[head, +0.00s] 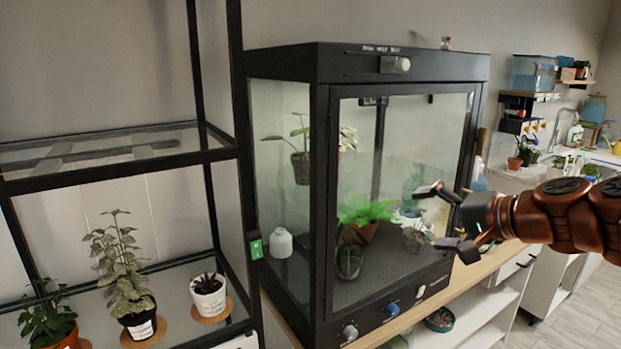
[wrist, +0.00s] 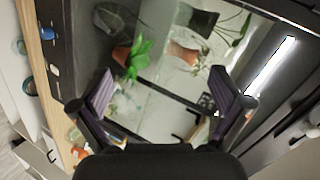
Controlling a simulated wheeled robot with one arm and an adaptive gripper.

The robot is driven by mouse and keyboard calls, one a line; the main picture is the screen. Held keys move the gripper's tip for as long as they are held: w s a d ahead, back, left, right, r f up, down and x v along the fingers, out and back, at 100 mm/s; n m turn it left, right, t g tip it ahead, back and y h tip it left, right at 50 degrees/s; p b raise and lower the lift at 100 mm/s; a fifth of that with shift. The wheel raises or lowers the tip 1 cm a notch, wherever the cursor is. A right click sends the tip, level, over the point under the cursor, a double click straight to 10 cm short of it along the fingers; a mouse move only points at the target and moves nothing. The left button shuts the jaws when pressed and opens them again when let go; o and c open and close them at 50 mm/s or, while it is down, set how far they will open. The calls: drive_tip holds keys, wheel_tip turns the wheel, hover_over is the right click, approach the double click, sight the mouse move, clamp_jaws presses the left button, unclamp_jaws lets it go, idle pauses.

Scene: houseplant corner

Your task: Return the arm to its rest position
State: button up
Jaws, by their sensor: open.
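My gripper (head: 447,217) is at the right in the head view, in front of the glass door (head: 400,190) of the black-framed plant cabinet (head: 318,200). Its two fingers are spread apart and nothing is between them. My arm reaches in from the right edge. In the wrist view my gripper (wrist: 160,92) shows both purple finger pads wide apart, with the cabinet's glass and plants beyond. Inside the cabinet are a bright green fern (head: 366,209) in a terracotta pot and a white bottle-like object (head: 281,243). Whether the fingers touch the glass cannot be told.
Knobs (head: 391,309) line the cabinet's lower front. A black shelf rack (head: 120,170) with potted plants stands at the left. A wooden-topped bench (head: 472,274) runs under the cabinet. A counter with a sink and plants is at the back right. Floor (head: 575,315) shows at lower right.

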drive_tip(key=s+a+f+n+g+h+p, duration=0.15)
drive_tip(key=s+a+f+n+g, duration=0.45)
drive_tip(key=s+a+f, duration=0.7)
drive_tip(key=s+d+f+g+h, duration=0.2)
drive_tip(key=s+d, duration=0.1)
drive_tip(key=s, duration=0.3)
drive_tip(key=s+d+f+g+h, duration=0.2)
drive_tip(key=s+d+f, duration=0.1)
drive_tip(key=s, duration=0.4)
drive_tip(key=s+d+f+n+g+h+p, duration=0.1)
drive_tip(key=s+d+f+g+h, duration=0.1)
drive_tip(key=s, duration=0.5)
drive_tip(key=shift+d+f+h, duration=0.35)
drive_tip(key=shift+d+f, duration=0.15)
drive_tip(key=shift+d, duration=0.25)
drive_tip(key=shift+c, duration=0.3)
